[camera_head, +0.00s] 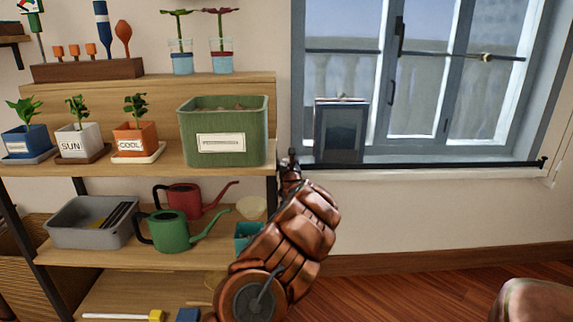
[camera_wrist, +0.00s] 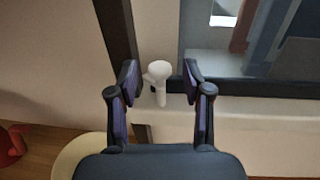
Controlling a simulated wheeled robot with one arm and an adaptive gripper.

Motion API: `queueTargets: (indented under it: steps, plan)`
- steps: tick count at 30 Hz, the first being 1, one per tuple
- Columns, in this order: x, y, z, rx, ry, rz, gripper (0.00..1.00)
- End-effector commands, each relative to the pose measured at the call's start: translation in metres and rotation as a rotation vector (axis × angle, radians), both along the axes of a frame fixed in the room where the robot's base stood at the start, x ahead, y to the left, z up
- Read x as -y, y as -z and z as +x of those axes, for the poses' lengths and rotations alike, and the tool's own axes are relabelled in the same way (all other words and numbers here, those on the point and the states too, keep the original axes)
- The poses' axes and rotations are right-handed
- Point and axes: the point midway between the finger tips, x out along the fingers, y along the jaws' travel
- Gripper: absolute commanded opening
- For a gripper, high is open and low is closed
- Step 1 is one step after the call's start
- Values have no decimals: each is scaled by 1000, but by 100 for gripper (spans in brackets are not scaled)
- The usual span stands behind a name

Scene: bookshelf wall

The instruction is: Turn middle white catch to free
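A white catch (camera_wrist: 158,76) with a rounded head and a short stem stands by a dark upright bar in the wrist view. My gripper (camera_wrist: 160,88) is open, with one finger on each side of the catch. A gap shows between the catch and the right finger. The left finger is very close to the catch, and I cannot tell if they touch. In the head view my gripper (camera_head: 291,160) is at the window's lower left corner, beside the shelf. I cannot make out the white catch there.
A green bin (camera_head: 224,140) stands on the shelf just left of my gripper. Dark framed items (camera_head: 340,133) stand on the window sill to its right. Watering cans (camera_head: 172,231) sit on the lower shelf. The wall below the window is clear.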

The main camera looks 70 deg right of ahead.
Motion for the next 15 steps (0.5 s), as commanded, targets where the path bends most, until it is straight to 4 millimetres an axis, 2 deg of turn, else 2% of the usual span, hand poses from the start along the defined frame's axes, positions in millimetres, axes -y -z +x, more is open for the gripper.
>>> queueTargets:
  steps: [1, 12, 15]
  plan:
    - [0, 0, 0, 0, 0, 0, 45]
    - [0, 0, 0, -1, 0, -1, 7]
    - [0, 0, 0, -1, 0, -1, 0]
